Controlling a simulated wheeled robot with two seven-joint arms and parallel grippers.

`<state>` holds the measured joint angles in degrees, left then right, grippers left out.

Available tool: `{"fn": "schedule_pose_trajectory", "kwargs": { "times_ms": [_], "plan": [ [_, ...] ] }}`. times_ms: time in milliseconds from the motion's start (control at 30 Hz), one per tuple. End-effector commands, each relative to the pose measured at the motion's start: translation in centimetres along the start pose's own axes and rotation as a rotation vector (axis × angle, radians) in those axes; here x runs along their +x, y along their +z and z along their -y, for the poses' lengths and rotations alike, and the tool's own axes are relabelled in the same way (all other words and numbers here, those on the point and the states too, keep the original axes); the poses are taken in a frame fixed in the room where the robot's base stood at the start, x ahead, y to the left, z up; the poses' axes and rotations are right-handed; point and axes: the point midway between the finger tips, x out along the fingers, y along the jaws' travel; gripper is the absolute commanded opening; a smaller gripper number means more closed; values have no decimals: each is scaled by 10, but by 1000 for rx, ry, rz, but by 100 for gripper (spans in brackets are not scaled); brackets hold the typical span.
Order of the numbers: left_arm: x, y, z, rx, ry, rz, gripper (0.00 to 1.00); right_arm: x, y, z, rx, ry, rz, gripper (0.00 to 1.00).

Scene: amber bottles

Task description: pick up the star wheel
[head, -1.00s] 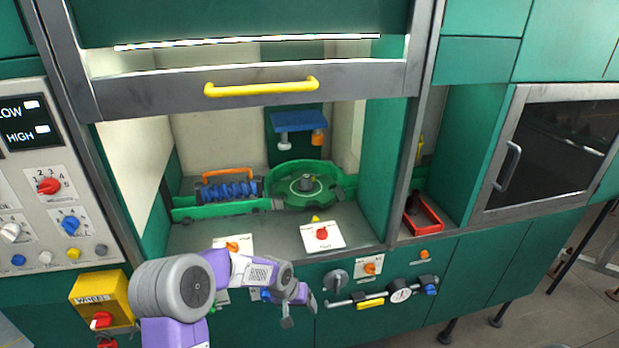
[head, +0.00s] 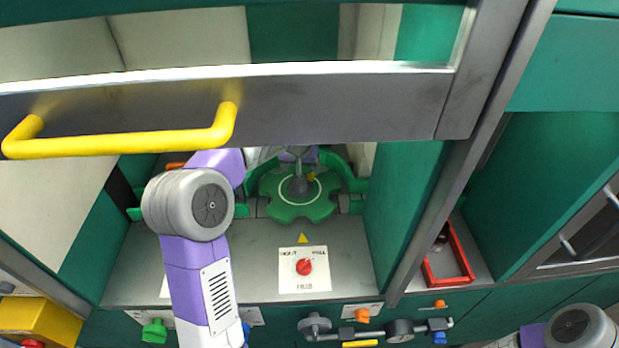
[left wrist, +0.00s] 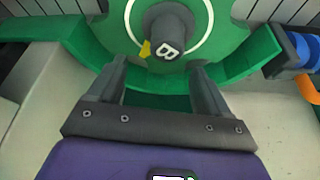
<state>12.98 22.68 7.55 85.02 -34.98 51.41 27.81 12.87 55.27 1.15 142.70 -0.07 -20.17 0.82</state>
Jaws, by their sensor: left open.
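The star wheel (head: 290,208) is a green notched disc with a white ring, lying flat inside the cabinet. A grey hub (head: 299,186) stands up at its middle. In the left wrist view the wheel (left wrist: 225,28) fills the top, with the hub (left wrist: 168,32) marked B and a yellow tab beside it. My left gripper (head: 298,160) reaches in under the raised sash and is at the hub, partly hidden by the sash. In the left wrist view my gripper (left wrist: 158,72) is open, its fingers spread and empty, the hub showing just beyond the tips. My right gripper is out of view.
The grey sash with a yellow handle (head: 120,145) crosses above my left arm. A green guide (head: 350,175) curves around the wheel's back. A red tray (head: 448,262) sits beyond the right wall.

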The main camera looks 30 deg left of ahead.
Motion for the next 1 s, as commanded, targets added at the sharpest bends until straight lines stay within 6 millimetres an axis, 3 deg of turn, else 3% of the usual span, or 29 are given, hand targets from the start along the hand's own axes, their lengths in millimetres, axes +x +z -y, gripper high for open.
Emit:
{"fn": "schedule_pose_trajectory", "kwargs": {
  "times_ms": [500,767,1000],
  "plan": [
    [63,4,5,1,1,3,78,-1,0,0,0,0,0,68],
    [69,3,5,1,1,0,78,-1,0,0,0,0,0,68],
    [68,3,5,1,1,0,45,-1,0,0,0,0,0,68]
  ]
}}
